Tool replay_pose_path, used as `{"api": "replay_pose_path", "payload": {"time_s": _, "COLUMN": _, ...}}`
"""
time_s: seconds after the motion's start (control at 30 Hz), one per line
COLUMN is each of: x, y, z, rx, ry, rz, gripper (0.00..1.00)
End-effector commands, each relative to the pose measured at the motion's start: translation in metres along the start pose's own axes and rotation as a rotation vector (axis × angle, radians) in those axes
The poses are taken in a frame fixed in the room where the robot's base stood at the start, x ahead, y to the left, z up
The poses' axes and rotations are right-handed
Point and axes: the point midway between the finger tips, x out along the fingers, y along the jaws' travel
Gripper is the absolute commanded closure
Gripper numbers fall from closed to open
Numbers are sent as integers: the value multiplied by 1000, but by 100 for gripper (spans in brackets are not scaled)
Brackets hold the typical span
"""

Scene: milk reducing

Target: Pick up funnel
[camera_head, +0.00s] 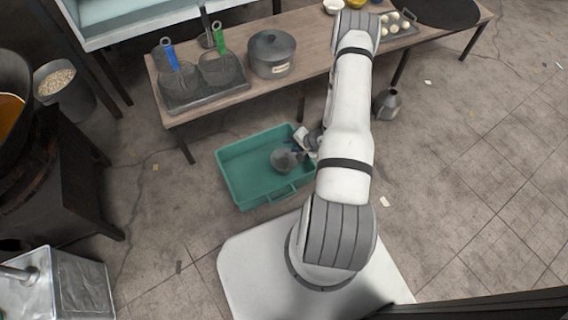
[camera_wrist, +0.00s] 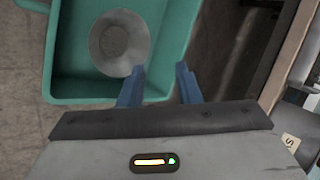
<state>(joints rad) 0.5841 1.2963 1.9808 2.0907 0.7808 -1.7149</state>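The grey metal funnel (camera_head: 284,160) lies inside the teal bin (camera_head: 238,188) on the floor, near the bin's right side. It also shows in the wrist view (camera_wrist: 119,42), wide round mouth toward the camera, with a dark hole in its middle. My gripper (camera_wrist: 158,82) is open, its two blue fingers apart with nothing between them. The funnel is up and left of the left finger in the wrist view, its rim close to that fingertip. The bin's right wall (camera_wrist: 186,42) appears between and beyond the fingers. In the head view my arm partly hides the gripper beside the funnel.
A wooden table (camera_head: 318,62) stands behind the bin, holding a lidded grey pot (camera_head: 271,54) and a tray (camera_head: 205,97) with strainers. A grey jug (camera_head: 387,103) stands on the floor to the right.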

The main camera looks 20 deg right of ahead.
Motion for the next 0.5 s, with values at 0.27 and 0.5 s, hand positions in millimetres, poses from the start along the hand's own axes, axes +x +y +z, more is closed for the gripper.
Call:
{"api": "replay_pose_path", "payload": {"time_s": 0.27, "x": 27, "y": 89, "z": 6, "rx": 90, "ry": 96, "rz": 94, "gripper": 70}}
{"api": "replay_pose_path", "payload": {"time_s": 0.5, "x": 51, "y": 100, "z": 4, "rx": 93, "ry": 104, "rz": 104, "gripper": 70}}
